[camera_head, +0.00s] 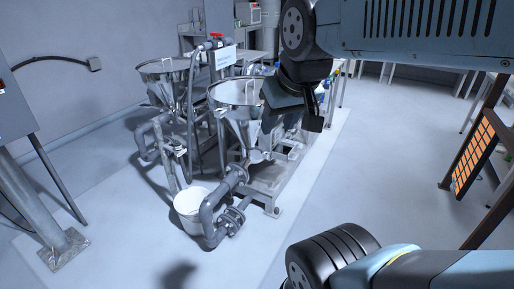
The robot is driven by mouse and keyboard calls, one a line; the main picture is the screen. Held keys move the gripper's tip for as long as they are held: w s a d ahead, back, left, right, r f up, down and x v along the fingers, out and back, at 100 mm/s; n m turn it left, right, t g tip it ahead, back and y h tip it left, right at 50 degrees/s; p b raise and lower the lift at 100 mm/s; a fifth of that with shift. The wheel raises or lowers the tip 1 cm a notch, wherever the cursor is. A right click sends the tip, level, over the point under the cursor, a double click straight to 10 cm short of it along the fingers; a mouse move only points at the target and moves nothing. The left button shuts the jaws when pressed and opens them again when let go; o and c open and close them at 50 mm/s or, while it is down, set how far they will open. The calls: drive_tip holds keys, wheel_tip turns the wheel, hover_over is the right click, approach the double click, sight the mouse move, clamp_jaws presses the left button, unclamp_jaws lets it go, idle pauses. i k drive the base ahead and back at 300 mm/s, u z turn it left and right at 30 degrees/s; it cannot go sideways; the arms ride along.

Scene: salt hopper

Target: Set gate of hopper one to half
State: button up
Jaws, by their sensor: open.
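Two steel hoppers stand on a frame left of centre. I cannot tell which is hopper one, as the white label (225,57) is too small to read. No gate or its setting can be made out clearly. My gripper (293,120) is open, pointing down, and overlaps the right side of the nearer hopper in the picture. It hides part of that hopper and frame. I see nothing between its fingers, and contact cannot be judged.
Grey pipes (209,213) run below the hoppers, with a white bucket (190,208) beside them. A red-handled valve (216,36) sits above. A metal post (38,205) stands at left, an orange-panelled rack (474,153) at right. The floor (375,150) right of the hoppers is clear.

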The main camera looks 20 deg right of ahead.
sight(284, 152)
drive_tip(key=u, duration=0.05)
drive_tip(key=i, duration=0.9)
drive_tip(key=z, duration=0.7)
drive_tip(key=i, duration=0.45)
drive_tip(key=z, duration=0.35)
drive_tip(key=k, duration=0.75)
drive_tip(key=z, duration=0.2)
drive_tip(key=i, duration=0.75)
drive_tip(key=u, duration=0.05)
